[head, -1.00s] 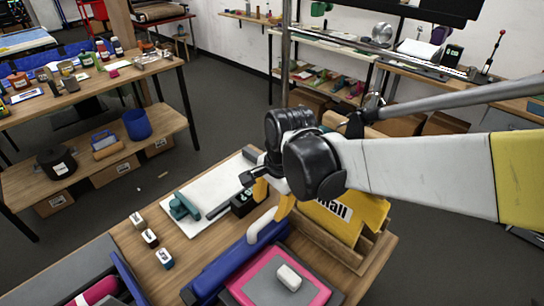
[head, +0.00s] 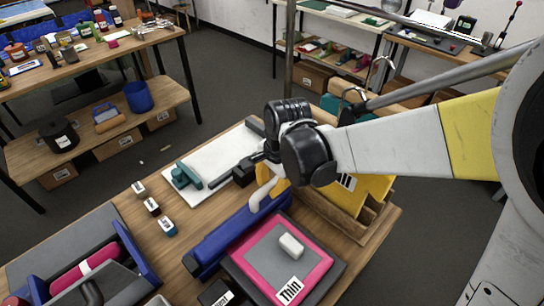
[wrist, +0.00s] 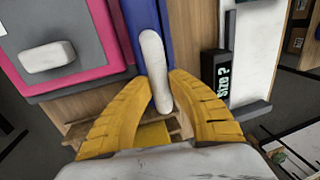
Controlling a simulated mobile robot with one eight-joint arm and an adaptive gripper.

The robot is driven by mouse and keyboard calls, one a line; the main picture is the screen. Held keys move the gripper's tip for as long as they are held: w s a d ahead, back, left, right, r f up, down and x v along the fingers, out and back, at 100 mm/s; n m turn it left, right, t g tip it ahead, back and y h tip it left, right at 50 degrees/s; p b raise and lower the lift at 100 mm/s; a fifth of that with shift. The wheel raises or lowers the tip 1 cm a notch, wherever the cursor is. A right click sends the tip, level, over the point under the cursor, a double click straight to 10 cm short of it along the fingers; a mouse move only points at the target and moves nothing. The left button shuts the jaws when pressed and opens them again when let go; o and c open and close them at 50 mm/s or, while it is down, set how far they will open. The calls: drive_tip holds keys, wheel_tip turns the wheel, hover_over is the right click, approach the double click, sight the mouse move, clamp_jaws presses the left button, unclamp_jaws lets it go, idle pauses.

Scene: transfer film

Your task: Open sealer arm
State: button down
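The sealer arm (head: 232,236) is a long blue bar along the left side of a pink-edged grey pad (head: 262,262). Its bent white handle (head: 261,203) stands at its far end. The wrist view also shows the blue bar (wrist: 135,15) and the white handle (wrist: 154,60). My gripper (head: 270,185) is at this handle. The wrist hides part of the handle's far end in the head view.
A white block (head: 291,245) lies on the pad. A white board with a teal tool (head: 186,176) lies to the left. Several small labelled blocks (head: 152,206) stand in front of it. A wooden holder with yellow packs (head: 372,190) stands at right, near my arm.

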drive_tip(key=s+a+r+t+p, duration=0.1)
drive_tip(key=r, duration=0.2)
drive_tip(key=s+a+r+t+h+p, duration=0.1)
drive_tip(key=r+p, duration=0.1)
drive_tip(key=s+a+r+t+h+p, duration=0.1)
drive_tip(key=r+p, duration=0.1)
drive_tip(key=r, duration=0.1)
drive_tip(key=shift+r+n, duration=0.3)
drive_tip(key=s+a+r+t+h, duration=0.3)
drive_tip(key=s+a+r, duration=0.2)
drive_tip(key=s+r, duration=0.1)
drive_tip(key=shift+s+a+r+t+h+p, duration=0.2)
drive_tip(key=shift+r+t+h+p, duration=0.1)
drive_tip(key=shift+r+p, duration=0.25)
drive_tip(key=c, duration=1.2)
unclamp_jaws()
drive_tip(key=shift+c, duration=0.2)
drive_tip(key=shift+r, duration=0.1)
